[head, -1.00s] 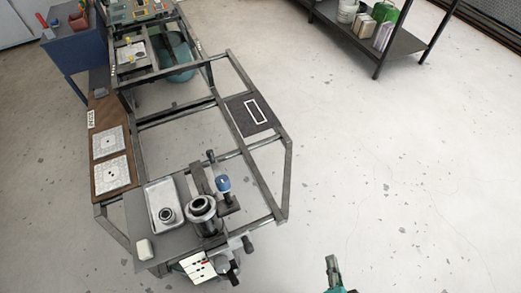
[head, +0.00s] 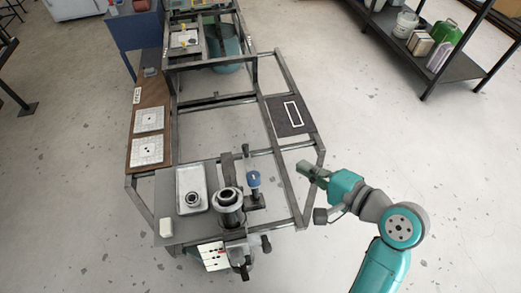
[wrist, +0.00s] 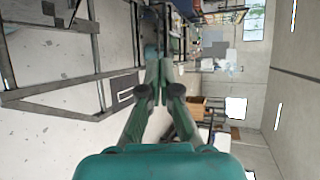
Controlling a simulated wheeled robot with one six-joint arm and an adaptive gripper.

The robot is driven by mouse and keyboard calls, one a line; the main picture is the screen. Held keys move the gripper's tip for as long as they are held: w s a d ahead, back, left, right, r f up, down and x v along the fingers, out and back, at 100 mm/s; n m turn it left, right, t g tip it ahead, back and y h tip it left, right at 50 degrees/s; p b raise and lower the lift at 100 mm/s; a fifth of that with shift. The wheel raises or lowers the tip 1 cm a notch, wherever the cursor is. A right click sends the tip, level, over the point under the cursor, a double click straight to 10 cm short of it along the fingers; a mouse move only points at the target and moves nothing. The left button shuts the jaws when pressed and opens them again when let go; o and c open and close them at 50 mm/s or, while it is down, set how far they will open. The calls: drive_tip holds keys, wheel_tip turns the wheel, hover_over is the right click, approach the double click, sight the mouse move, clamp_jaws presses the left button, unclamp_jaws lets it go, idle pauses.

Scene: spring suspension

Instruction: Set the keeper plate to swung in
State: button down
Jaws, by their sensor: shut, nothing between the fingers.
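The spring suspension fixture (head: 229,207) stands at the near end of the metal frame, a dark upright cylinder with a pale ring on top. A dark upright bar (head: 228,170) and a blue-capped part (head: 254,180) stand beside it. I cannot tell which small part is the keeper plate or how it is swung. My gripper (head: 302,167) is shut and empty, right of the fixture and apart from it, near the frame's right rail. In the wrist view my gripper (wrist: 159,68) shows its fingers together; the fixture is not clearly seen there.
A white block (head: 166,227) sits at the plate's left corner. Open floor lies right; a shelf (head: 457,62) stands at upper right.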

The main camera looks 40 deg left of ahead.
sight(249, 164)
drive_tip(key=shift+a+r, duration=0.15)
drive_tip(key=shift+r, duration=0.2)
drive_tip(key=shift+a, duration=0.15)
drive_tip(key=s+a+f, duration=0.1)
drive_tip(key=a+f, duration=0.2)
drive_tip(key=a, duration=0.9)
drive_tip(key=shift+a+f, duration=0.15)
drive_tip(key=shift+f, duration=0.25)
